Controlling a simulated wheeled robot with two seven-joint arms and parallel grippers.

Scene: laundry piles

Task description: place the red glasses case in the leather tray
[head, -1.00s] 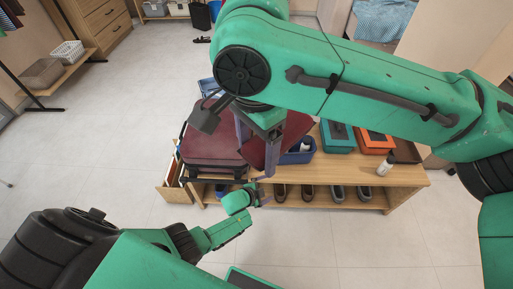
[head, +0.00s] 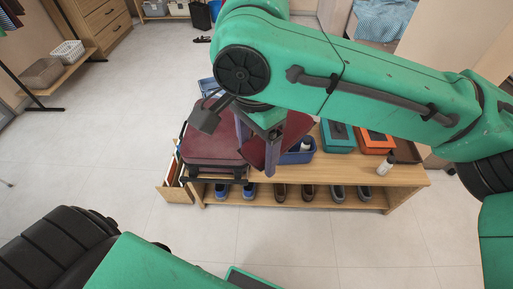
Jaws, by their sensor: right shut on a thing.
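My right gripper (head: 256,150) is over the left part of the bench, pointing down, partly hidden by its own arm. It is shut on a dark red, flat-sided thing (head: 294,128), which I take for the red glasses case. The case is tilted and partly covered by the gripper. The brown leather tray (head: 406,151) lies at the right end of the bench top, apart from the gripper. My left gripper is out of the picture; only its arm shows at the bottom left.
A maroon suitcase (head: 209,148) is at the bench's left end. A blue bin (head: 298,157), a teal box (head: 337,139), an orange box (head: 375,140) and a small bottle (head: 385,163) stand on the wooden bench (head: 345,176). Shoes (head: 280,192) fill the lower shelf. Front floor is clear.

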